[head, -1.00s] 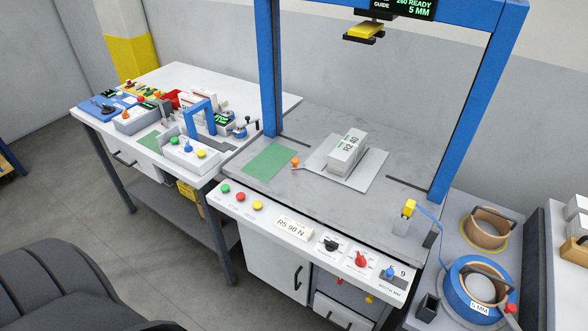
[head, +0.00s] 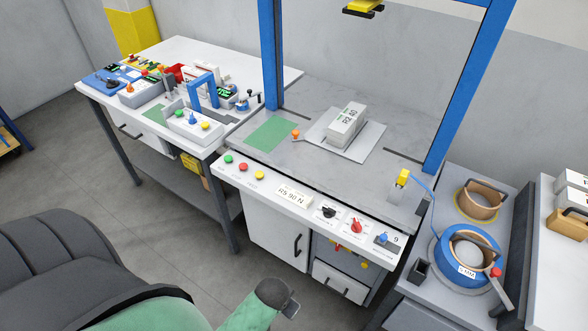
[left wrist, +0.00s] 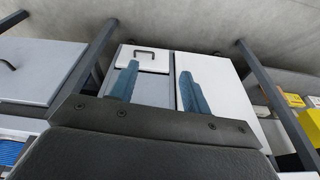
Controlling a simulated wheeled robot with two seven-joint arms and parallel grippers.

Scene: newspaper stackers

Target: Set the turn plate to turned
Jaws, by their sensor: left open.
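The turn plate looks to be the flat grey square plate (head: 370,148) on the strapping bench; its edges run roughly parallel to the bench edges. A short lever with an orange knob (head: 296,134) sits at its left corner. A white labelled newspaper stack (head: 345,124) lies on the plate. My left arm shows at the bottom of the head view, green with a dark end, well in front of the bench and below its top. In the left wrist view my left gripper (left wrist: 158,88) has its blue fingers apart with nothing between them. My right gripper is not in view.
A blue arch frame (head: 270,60) stands over the bench. A front panel carries coloured buttons (head: 243,167) and knobs (head: 356,226). A green mat (head: 270,134) lies left of the plate. A yellow-topped post (head: 403,177) with a blue cable stands at the right.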

